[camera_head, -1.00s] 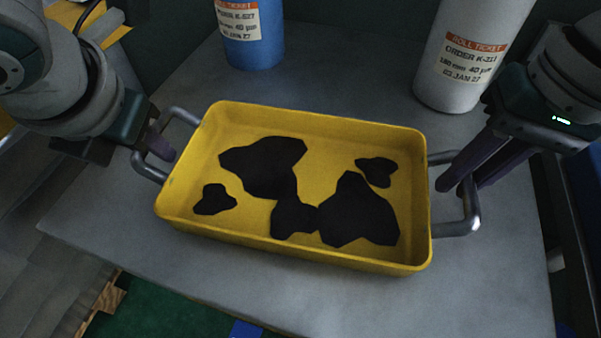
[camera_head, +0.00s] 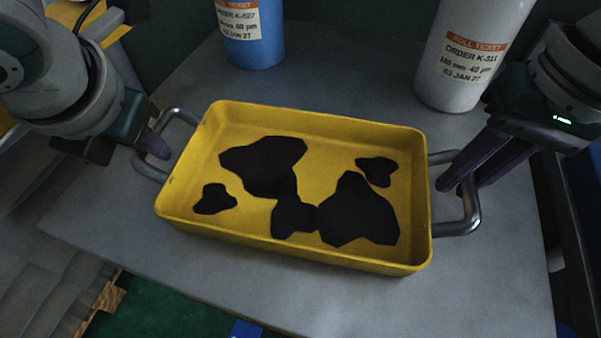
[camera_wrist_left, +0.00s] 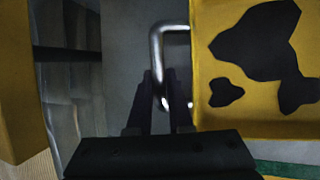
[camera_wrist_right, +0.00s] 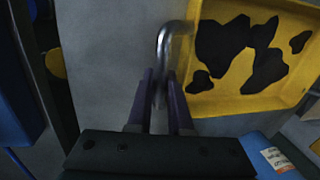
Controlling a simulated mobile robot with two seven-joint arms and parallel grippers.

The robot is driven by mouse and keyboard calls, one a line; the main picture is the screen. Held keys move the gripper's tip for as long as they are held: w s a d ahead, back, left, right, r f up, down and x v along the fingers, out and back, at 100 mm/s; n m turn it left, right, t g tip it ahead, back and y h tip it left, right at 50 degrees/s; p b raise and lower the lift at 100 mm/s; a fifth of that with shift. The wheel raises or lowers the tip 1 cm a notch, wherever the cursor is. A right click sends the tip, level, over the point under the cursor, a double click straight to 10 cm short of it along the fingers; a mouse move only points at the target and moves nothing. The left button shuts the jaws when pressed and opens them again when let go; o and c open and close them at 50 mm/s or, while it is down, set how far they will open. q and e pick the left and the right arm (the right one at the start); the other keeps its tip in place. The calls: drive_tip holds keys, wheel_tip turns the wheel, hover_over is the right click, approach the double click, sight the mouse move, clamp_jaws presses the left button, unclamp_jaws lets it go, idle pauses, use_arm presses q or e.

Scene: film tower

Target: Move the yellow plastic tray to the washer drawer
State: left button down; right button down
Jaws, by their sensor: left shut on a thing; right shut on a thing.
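The yellow plastic tray (camera_head: 310,268) is in the middle of the head view, over a grey table top, with several black irregular patches inside. A metal handle sticks out at each short end. My left gripper (camera_head: 158,150) is shut on the left handle (camera_head: 180,113); the left wrist view shows its fingers (camera_wrist_left: 160,95) around the bar. My right gripper (camera_head: 455,185) is shut on the right handle (camera_head: 472,215); the right wrist view shows its fingers (camera_wrist_right: 160,90) on the bar. I cannot tell whether the tray touches the table. No washer drawer is recognisable.
A blue roll (camera_head: 255,50) and a light grey roll (camera_head: 440,85), both with roll-ticket labels, stand upright behind the tray on the grey table (camera_head: 330,65). Green floor (camera_head: 165,315) and a wooden piece (camera_head: 103,300) show below the table's front edge.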

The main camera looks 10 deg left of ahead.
use_arm(q)
drive_tip(key=shift+r, duration=0.1)
use_arm(e)
drive_tip(key=shift+r, duration=0.1)
idle(0.5)
